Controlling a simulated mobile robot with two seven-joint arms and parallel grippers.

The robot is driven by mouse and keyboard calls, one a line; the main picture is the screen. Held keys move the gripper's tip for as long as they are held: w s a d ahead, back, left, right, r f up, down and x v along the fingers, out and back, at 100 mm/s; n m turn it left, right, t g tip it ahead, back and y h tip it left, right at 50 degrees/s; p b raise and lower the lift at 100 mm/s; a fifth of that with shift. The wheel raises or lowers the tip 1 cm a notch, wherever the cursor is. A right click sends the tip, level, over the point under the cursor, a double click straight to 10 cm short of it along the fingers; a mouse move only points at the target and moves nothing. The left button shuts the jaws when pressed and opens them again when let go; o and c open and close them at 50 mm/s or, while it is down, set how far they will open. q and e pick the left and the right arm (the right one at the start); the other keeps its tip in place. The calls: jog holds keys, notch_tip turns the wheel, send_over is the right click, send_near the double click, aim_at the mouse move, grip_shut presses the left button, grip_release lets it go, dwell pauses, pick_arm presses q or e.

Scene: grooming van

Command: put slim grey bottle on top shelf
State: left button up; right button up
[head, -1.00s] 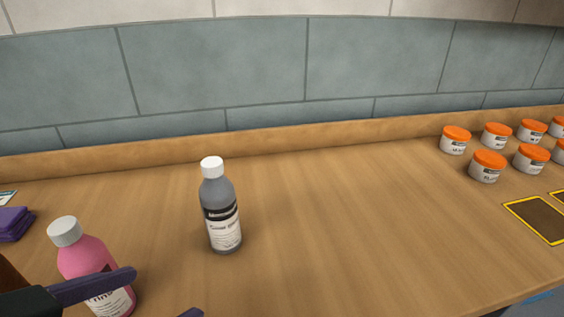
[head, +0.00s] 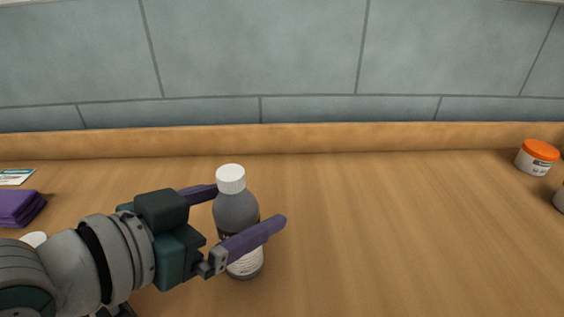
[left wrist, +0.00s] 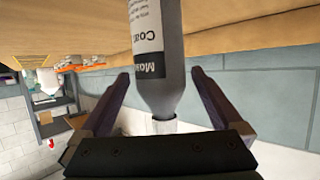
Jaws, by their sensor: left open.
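The slim grey bottle (head: 236,212) with a white cap stands upright on the wooden counter in the head view. My left gripper (head: 245,212) is open, with one purple finger on the far side of the bottle and one in front of it. In the left wrist view the bottle (left wrist: 158,60) shows upside down, between the open fingers of my left gripper (left wrist: 158,88). I cannot tell whether either finger touches it. The near finger hides part of the bottle's label in the head view. The top shelf cannot be made out for certain. My right gripper is not in view.
The counter (head: 400,230) is clear to the right of the bottle. An orange-lidded jar (head: 538,157) stands at the far right. Folded purple cloth (head: 18,207) lies at the left. A white cap (head: 34,239) shows behind my left arm. A tiled wall (head: 250,50) closes the back.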

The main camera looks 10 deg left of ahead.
pick_arm(q)
jog(key=shift+x, duration=1.45)
jog(key=shift+a, duration=0.1)
grip_shut()
